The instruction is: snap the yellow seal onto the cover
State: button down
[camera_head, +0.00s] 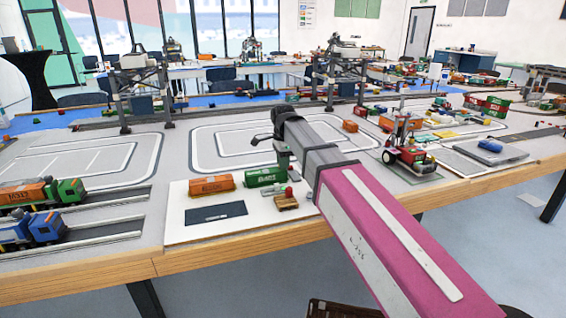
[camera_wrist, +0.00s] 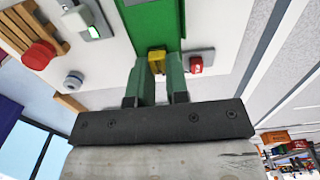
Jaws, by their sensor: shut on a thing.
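My gripper (camera_wrist: 157,70) is shut on the small yellow seal (camera_wrist: 156,56), which sits between its fingertips in the wrist view. The seal is right at the edge of a green container (camera_wrist: 150,22); I cannot tell whether it touches it. The green container also shows in the head view (camera_head: 262,178), on a white board, with my gripper (camera_head: 284,158) just above its right end. The seal is hidden there. I cannot make out a separate cover.
An orange container (camera_head: 211,186), a dark plate (camera_head: 216,212) and a wooden pallet (camera_head: 288,202) lie close by on the board. In the wrist view, a red button (camera_wrist: 196,64) is right of the fingers. A red crane vehicle (camera_head: 408,152) stands to the right.

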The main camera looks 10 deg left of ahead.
jog(key=shift+f, duration=0.2)
dwell(0.3)
jog(key=c, duration=0.5)
grip_release()
jog(key=shift+c, duration=0.2)
jog(key=shift+r, duration=0.2)
jog(key=shift+r, duration=3.35)
